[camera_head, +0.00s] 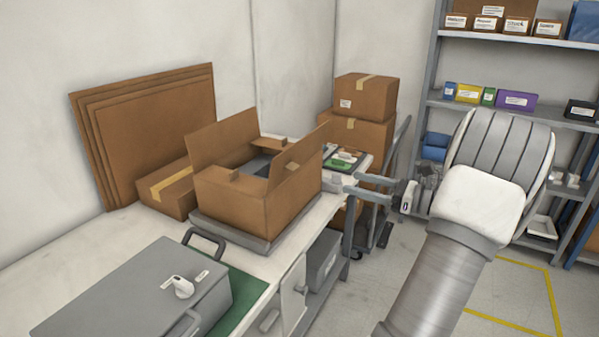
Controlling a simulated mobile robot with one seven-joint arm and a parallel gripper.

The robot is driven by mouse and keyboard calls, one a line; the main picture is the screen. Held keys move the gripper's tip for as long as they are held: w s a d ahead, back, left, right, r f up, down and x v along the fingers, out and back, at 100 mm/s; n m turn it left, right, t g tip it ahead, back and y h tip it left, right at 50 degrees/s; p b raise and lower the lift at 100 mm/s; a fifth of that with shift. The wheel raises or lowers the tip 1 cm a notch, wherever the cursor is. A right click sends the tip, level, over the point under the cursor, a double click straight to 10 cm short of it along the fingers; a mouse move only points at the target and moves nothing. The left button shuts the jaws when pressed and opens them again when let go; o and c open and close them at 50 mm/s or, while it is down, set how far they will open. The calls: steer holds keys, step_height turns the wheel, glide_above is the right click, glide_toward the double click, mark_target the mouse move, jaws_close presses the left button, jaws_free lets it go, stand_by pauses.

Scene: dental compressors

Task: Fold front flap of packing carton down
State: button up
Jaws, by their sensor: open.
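The brown packing carton (240,205) stands open on a grey platform (225,232) on the white bench. A tall flap (222,138) on its far left side stands up. Another tall flap (299,158) on its right side stands up, leaning outward. I cannot tell which flap is meant by the front one. Something grey shows inside, mostly hidden by the walls and flaps. My gripper (346,183) is open, right of the carton and apart from the right flap, with its fingers pointing left.
A grey case (135,290) with handles lies on the near bench, by a green mat (240,300). Flat cardboard sheets (150,120) lean on the wall. A taped box (170,190) sits left of the carton. Stacked boxes (365,97) stand behind my gripper. Shelving (520,110) is at right.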

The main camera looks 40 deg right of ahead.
mark_target(296, 168)
steer(key=b+x, duration=0.2)
steer(key=x, duration=1.3)
steer(key=shift+w+a, duration=0.1)
steer(key=shift+w, duration=0.05)
steer(key=shift+c, duration=0.2)
jaws_close()
stand_by(0.6)
